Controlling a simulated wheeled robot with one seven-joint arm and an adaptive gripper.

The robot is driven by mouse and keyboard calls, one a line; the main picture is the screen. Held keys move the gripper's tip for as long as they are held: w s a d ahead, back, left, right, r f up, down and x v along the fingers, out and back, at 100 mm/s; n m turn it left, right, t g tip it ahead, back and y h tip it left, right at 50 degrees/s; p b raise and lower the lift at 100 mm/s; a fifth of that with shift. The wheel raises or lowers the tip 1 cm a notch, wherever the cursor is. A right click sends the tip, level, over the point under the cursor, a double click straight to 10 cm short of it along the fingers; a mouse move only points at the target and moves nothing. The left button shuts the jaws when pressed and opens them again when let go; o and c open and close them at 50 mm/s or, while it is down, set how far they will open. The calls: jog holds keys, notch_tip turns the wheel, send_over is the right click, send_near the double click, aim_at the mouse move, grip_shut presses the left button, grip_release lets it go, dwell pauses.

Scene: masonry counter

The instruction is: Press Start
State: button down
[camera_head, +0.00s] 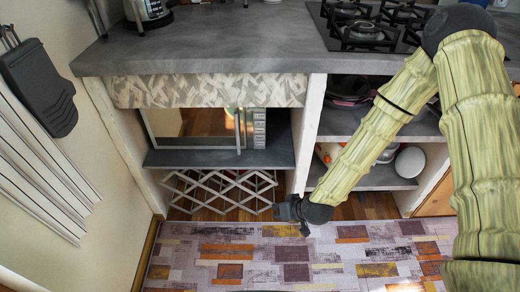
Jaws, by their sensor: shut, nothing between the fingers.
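A microwave (205,123) sits in the left bay under the counter, on a dark shelf, with its top behind a patterned valance. Its front has a pale frame around a reflective window. The control panel (256,128) is a narrow light strip at its right side; single buttons, Start included, are too small to make out. My gripper (285,210) is shut and empty. It hangs in front of the cabinet, below and right of the panel, apart from it and pointing left.
A white lattice rack (220,188) stands below the microwave shelf (215,158). A white upright post (308,130) divides the bays. The grey counter (220,40) overhangs above, with a gas hob (365,30) at right. A patterned rug (280,255) covers the floor in front.

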aim_at(260, 137)
jog(key=w+a+r+n+t+y+b, duration=0.1)
jog(key=w+a+r+t+b, duration=0.1)
jog(key=w+b, duration=0.4)
jog(key=w+a+r+n+t+y+b, duration=0.1)
jog(key=w+a+r+t+b, duration=0.1)
jog(key=w+b, duration=0.4)
jog(key=w+a, duration=0.1)
jog(key=w, duration=0.4)
jog(key=shift+w+a+r+y, duration=0.25)
jog(key=shift+w+a+y, duration=0.05)
jog(key=shift+a, duration=0.05)
jog(key=shift+w, duration=0.1)
jog(key=w+b, duration=0.2)
jog(key=w, duration=0.3)
jog(key=shift+w+f, duration=0.15)
jog(key=shift+w, duration=1.6)
jog(key=shift+w, duration=0.2)
jog(key=shift+w, duration=0.25)
